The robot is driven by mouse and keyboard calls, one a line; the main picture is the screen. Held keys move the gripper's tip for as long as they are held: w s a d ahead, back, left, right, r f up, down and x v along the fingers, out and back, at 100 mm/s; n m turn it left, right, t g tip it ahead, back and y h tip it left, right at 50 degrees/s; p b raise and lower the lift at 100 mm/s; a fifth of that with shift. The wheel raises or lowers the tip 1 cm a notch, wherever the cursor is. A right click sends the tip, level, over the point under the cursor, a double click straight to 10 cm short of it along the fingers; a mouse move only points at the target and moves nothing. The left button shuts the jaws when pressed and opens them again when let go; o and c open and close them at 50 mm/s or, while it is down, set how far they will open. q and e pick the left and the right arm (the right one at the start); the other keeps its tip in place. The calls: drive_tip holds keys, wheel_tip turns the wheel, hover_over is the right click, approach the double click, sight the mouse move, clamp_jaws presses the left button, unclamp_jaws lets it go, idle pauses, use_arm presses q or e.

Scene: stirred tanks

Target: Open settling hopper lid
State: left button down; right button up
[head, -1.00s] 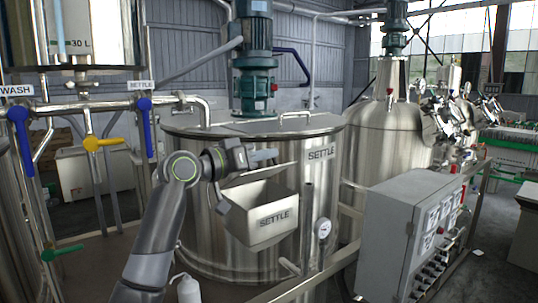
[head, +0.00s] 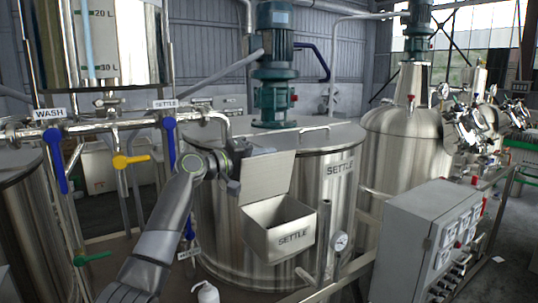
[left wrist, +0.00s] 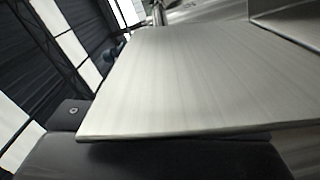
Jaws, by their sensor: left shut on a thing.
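The settling hopper (head: 280,238) is a grey metal box labelled SETTLE on the front of the large steel tank (head: 335,205). Its flat lid (head: 268,174) stands raised at the back of the hopper, and the opening shows dark inside. My left gripper (head: 236,186) is at the lid's left edge, shut on it. In the left wrist view the lid (left wrist: 190,80) is a broad brushed-metal plate beside a black finger (left wrist: 150,160). My right gripper is not in view.
Pipes with blue valve handles (head: 60,160) and a yellow handle (head: 130,160) run at the left. A grey control box (head: 410,235) stands at the right.

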use_arm(q)
drive_tip(key=shift+w+a+n, duration=0.25)
drive_tip(key=shift+n, duration=0.15)
drive_tip(key=c, duration=1.5)
unclamp_jaws()
drive_tip(key=shift+w+f, duration=0.1)
drive_tip(key=shift+w, duration=0.05)
drive_tip(key=shift+a, duration=0.1)
drive_tip(key=b+v, duration=0.6)
drive_tip(key=v, duration=0.6)
drive_tip(key=shift+b, duration=0.4)
